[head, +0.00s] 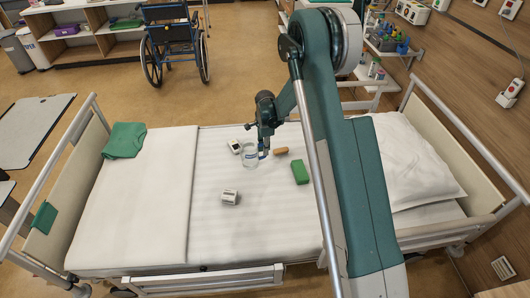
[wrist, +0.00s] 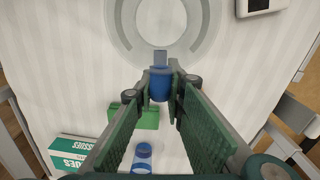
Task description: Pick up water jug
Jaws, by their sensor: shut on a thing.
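The water jug (head: 249,158) is clear and stands upright at the middle of the bed in the head view. In the wrist view its round, pale rim and inside (wrist: 163,25) show at the top, with a blue handle part on the near side. My gripper (head: 264,146) is at the jug's right side in the head view. In the wrist view its green fingers (wrist: 160,88) are closed on the blue handle. Whether the jug's base touches the bed cannot be told. My fingers hide part of the handle.
On the bed (head: 150,200) lie a white device (head: 235,147), a brown item (head: 281,151), a green box (head: 300,172) and a small white box (head: 230,197). A pillow (head: 405,165) lies right. Raised rails edge the bed. A tissue box (wrist: 70,155) shows at lower left.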

